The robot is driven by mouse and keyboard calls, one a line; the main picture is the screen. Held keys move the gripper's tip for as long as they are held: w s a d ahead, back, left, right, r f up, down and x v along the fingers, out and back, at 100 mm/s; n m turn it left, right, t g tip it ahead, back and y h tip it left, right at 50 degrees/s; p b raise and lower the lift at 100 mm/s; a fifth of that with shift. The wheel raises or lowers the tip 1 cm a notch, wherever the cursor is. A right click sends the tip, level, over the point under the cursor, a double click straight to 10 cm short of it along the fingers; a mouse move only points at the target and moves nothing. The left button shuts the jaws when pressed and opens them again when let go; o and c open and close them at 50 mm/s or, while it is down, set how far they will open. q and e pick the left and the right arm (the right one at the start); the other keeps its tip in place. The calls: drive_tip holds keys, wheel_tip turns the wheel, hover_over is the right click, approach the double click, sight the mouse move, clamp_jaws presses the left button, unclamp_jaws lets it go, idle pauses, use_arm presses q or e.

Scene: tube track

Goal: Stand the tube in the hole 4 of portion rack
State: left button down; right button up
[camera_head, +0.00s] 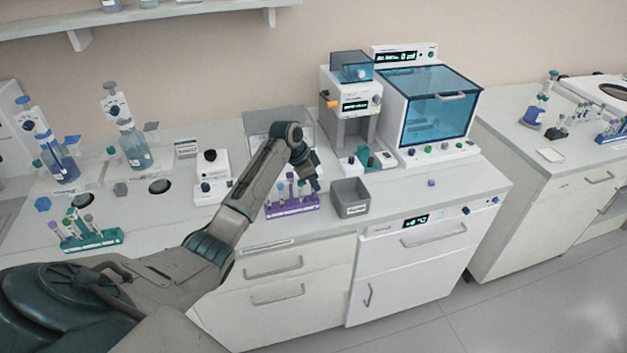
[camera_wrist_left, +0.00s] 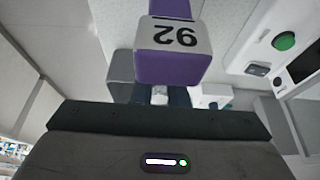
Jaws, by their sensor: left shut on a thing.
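My left gripper (camera_head: 315,186) is beside the right end of the purple rack (camera_head: 291,208), low over the counter. In the left wrist view, a tube with a purple cap (camera_wrist_left: 172,64) and the number 92 on its white top is held in the shut left gripper (camera_wrist_left: 160,97). The tube's body is mostly hidden behind the cap, and I cannot make out the tube in the head view. The purple rack holds several tubes; a teal rack (camera_head: 92,241) with several tubes stands at the left. No rack name or hole number is readable. My right gripper is not in view.
A grey open bin (camera_head: 349,196) stands just right of the gripper. White machines (camera_head: 432,112) stand behind it to the right. A small purple item (camera_head: 431,183) lies near the counter's front. Bottle stands (camera_head: 128,145) are at the back left. Counter around that purple item is clear.

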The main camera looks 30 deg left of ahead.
use_arm(q)
drive_tip(key=shift+f, duration=0.3)
drive_tip(key=c, duration=1.3)
unclamp_jaws()
drive_tip(key=shift+c, duration=0.2)
drive_tip(key=shift+s+a+r, duration=0.1)
drive_tip(key=shift+r, duration=0.25)
drive_tip(key=b+v, duration=0.3)
drive_tip(key=v, duration=0.5)
drive_tip(key=shift+s+a+r+b, duration=0.1)
drive_tip(key=shift+a+r+b, duration=0.05)
drive_tip(key=shift+r+b, duration=0.25)
drive_tip(key=shift+s+r, duration=0.2)
drive_tip(key=shift+r, duration=0.4)
drive_tip(key=shift+a, duration=0.1)
